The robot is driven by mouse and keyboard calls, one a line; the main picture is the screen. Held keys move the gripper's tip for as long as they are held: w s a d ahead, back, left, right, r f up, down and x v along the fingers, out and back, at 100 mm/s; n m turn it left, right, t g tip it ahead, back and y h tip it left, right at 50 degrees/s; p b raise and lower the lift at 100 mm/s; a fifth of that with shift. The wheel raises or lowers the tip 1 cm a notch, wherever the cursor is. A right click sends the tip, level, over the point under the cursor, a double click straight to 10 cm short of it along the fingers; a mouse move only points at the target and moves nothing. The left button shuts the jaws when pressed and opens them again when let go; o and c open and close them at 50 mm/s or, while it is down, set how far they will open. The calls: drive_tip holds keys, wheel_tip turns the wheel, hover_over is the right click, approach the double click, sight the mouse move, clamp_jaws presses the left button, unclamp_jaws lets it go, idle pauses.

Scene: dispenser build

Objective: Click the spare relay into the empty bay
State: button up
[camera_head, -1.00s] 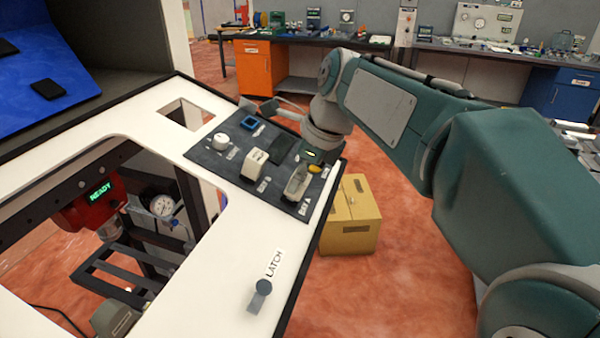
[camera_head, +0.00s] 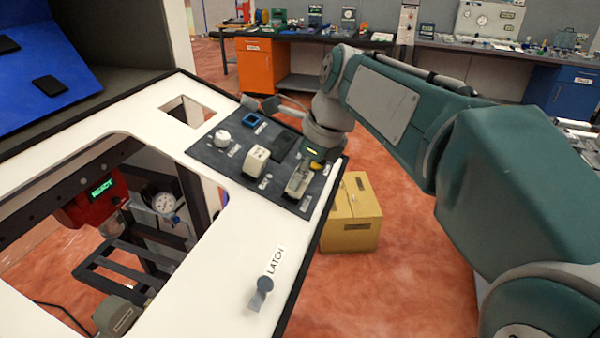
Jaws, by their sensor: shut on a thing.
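My gripper (camera_head: 260,104) is small and partly turned away, at the far edge of the dark panel (camera_head: 231,158). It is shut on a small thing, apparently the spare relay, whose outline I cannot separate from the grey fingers. A blue-rimmed square socket (camera_head: 250,120) lies on the panel just below the fingers in the picture; whether it is the empty bay I cannot tell. Contact with the panel is not visible. My wrist stands over the panel's right end and hides part of it.
The panel also bears a round white knob (camera_head: 222,137), a white block (camera_head: 256,160) and a pale metallic fitting (camera_head: 298,181). Openings cut the white worktop (camera_head: 225,277), which has a grey latch (camera_head: 265,285). A yellow box (camera_head: 352,234) stands on the floor beyond its right edge.

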drive_tip(key=shift+f, duration=0.25)
idle(0.3)
drive_tip(key=o, duration=1.2)
drive_tip(key=shift+o, duration=0.6)
drive_tip(key=shift+r, duration=0.1)
drive_tip(key=shift+v, duration=2.9)
drive_tip(key=shift+a, duration=0.1)
